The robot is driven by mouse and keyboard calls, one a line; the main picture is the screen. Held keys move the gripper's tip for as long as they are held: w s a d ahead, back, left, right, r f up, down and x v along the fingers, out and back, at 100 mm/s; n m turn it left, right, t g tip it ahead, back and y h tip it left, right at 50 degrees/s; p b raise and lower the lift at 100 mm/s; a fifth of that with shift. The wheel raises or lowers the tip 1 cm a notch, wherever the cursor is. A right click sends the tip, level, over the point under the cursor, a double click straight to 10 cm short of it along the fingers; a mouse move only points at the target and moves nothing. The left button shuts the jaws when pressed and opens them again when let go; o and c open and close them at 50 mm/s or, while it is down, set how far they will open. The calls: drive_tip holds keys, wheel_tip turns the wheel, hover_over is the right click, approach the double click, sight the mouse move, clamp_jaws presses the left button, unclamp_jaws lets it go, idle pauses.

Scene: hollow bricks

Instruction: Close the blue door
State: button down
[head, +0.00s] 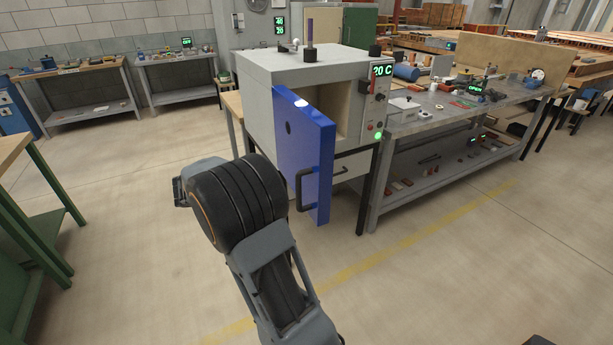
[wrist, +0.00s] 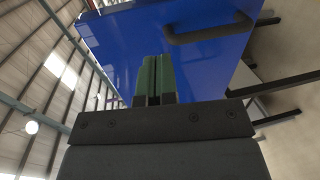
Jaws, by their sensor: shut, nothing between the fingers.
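The blue door (head: 308,150) stands wide open on the front of a grey box-shaped oven (head: 300,80), swung out from its left side. It has a dark handle (head: 306,188) low on its free side. The door (wrist: 205,62) and its handle (wrist: 210,30) also fill the top of the wrist view. My gripper (wrist: 155,60) is shut and empty, its green fingers in front of the door's face. I cannot tell whether the fingertips touch the door. In the head view my arm hides the fingers.
A control panel with a "20 C" display (head: 381,70) is on the oven's right. A long grey workbench (head: 450,118) with tools stands to the right. A green-legged table (head: 30,225) is at the left. The floor around my arm is clear.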

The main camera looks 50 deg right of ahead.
drive_tip(key=w+d+g+h, duration=0.1)
drive_tip(key=w, duration=0.1)
drive_tip(key=p, duration=0.3)
approach(315, 165)
drive_tip(key=shift+m+h, duration=0.3)
drive_tip(key=shift+m, duration=0.1)
drive_tip(key=x, duration=0.7)
drive_tip(key=shift+s+d+f, duration=0.15)
drive_tip(key=shift+d+f, duration=0.05)
drive_tip(key=shift+f, duration=0.15)
